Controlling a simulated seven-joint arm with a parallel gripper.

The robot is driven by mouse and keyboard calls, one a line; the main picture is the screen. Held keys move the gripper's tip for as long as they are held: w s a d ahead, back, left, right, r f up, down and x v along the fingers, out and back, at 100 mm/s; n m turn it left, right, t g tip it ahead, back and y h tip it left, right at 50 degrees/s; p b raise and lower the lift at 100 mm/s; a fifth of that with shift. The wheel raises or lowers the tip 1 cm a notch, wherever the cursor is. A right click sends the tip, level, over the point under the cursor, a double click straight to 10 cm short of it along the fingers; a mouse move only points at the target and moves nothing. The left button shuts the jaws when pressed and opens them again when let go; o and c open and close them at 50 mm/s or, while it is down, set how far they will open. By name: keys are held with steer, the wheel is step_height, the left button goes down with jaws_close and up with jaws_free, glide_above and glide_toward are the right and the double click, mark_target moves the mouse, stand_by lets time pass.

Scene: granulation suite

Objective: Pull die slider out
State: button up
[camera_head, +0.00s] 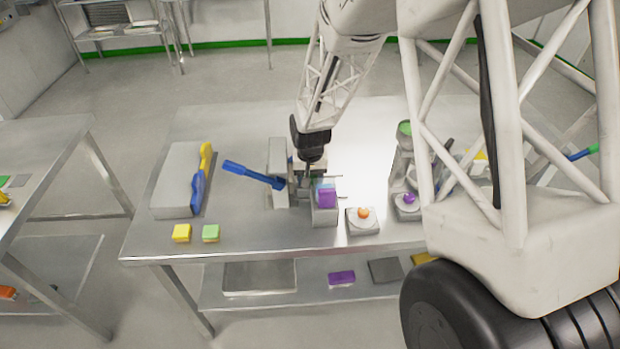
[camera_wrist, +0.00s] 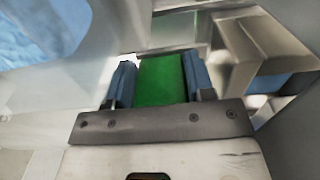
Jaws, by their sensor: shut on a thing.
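The grey press (camera_head: 278,158) with a long blue lever (camera_head: 250,174) stands on the steel table. My gripper (camera_head: 314,176) is low at the right side of the press. In the wrist view, my gripper (camera_wrist: 157,85) has its two blue-grey fingers on either side of a green block (camera_wrist: 160,80) and is shut on it. The green block looks like the grip of the die slider, but the slider's body and how far it is out cannot be made out. A purple block (camera_head: 326,198) sits on a grey stand just in front of my gripper.
A grey box (camera_head: 176,178) with a yellow and blue handle stands left. Yellow (camera_head: 181,233) and green (camera_head: 211,233) blocks lie at the front left. An orange-knobbed unit (camera_head: 363,220) and a purple-knobbed one (camera_head: 407,205) stand right. Bare table lies around the small blocks.

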steer(key=shift+o, duration=0.2)
steer(key=shift+d, duration=6.25)
steer(key=o, duration=1)
steer(key=shift+d, duration=0.1)
steer(key=shift+c, duration=0.2)
steer(key=shift+r, duration=0.15)
step_height(320, 180, up, 8)
steer(key=shift+f, duration=0.2)
steer(key=shift+s+r, duration=0.1)
